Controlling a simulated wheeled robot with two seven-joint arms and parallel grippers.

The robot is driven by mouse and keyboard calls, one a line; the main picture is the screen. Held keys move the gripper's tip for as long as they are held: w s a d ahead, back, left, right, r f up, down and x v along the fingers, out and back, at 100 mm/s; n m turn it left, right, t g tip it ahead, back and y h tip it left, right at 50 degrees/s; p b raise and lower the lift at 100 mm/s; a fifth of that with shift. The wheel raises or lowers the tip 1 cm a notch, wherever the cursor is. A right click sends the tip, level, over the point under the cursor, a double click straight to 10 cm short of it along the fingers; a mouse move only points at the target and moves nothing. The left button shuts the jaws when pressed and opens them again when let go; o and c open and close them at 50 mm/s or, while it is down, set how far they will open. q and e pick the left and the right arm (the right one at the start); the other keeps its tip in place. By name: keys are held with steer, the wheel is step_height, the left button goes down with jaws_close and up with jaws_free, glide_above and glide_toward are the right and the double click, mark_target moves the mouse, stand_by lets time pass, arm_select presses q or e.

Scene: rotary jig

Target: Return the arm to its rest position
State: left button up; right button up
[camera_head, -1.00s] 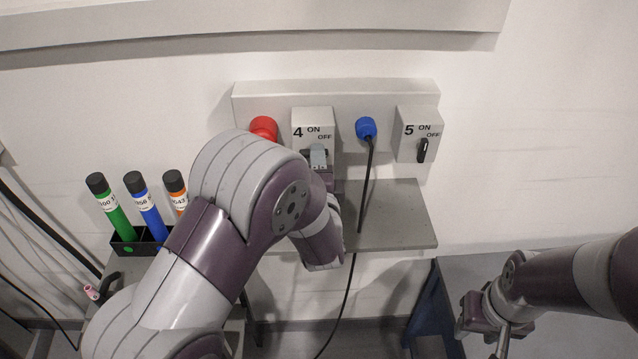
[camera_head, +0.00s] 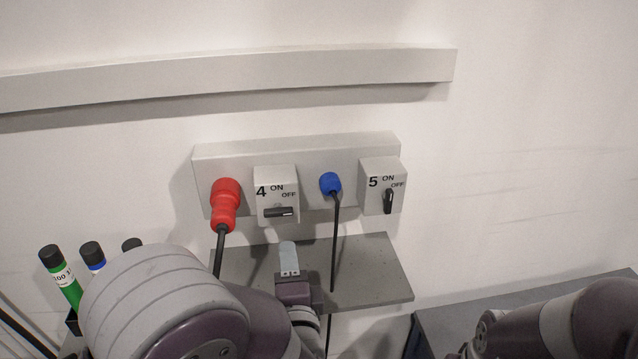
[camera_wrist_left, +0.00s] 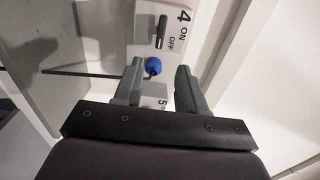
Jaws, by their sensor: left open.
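My left gripper (camera_head: 289,258) is open and empty. It points up in front of the grey shelf, below switch box 4 (camera_head: 275,190) and apart from it. Much of my left arm (camera_head: 165,305) fills the lower left of the head view. In the left wrist view the open fingers (camera_wrist_left: 160,78) frame the blue plug (camera_wrist_left: 153,66) from a distance, with nothing between them. Switch 4's black handle (camera_head: 279,212) lies horizontal. My right arm (camera_head: 560,325) is at the lower right, its fingers out of the picture.
A red plug (camera_head: 226,200) and a blue plug (camera_head: 330,184) sit in the wall panel, with cables hanging down. Switch 5's handle (camera_head: 388,201) stands upright. The grey shelf (camera_head: 375,275) juts out below. Marker-like tubes (camera_head: 62,278) stand at the left, partly hidden by my arm.

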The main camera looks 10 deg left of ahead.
arm_select(q)
steer(key=s+d+f+n+g+h+b, duration=0.1)
steer(key=s+d+f+n+g+h, duration=0.2)
steer(key=f, duration=0.4)
steer(key=s+d+f+n+g+h+b, duration=0.1)
steer(key=s+d+f+n+g+h, duration=0.1)
steer(key=d+f+n+g+h, duration=0.35)
steer(key=s+a+f+n+g+y+b, duration=0.2)
steer(key=s+a+f+n+g+b, duration=0.1)
steer(key=s+a+f+g, duration=0.4)
steer(key=s+a+n+y+b, duration=0.1)
steer(key=a+n, duration=0.2)
steer(key=a, duration=0.5)
steer(key=shift+s+a+r+b, duration=0.15)
steer(key=shift+a+b, duration=0.05)
steer(key=shift+b, duration=0.15)
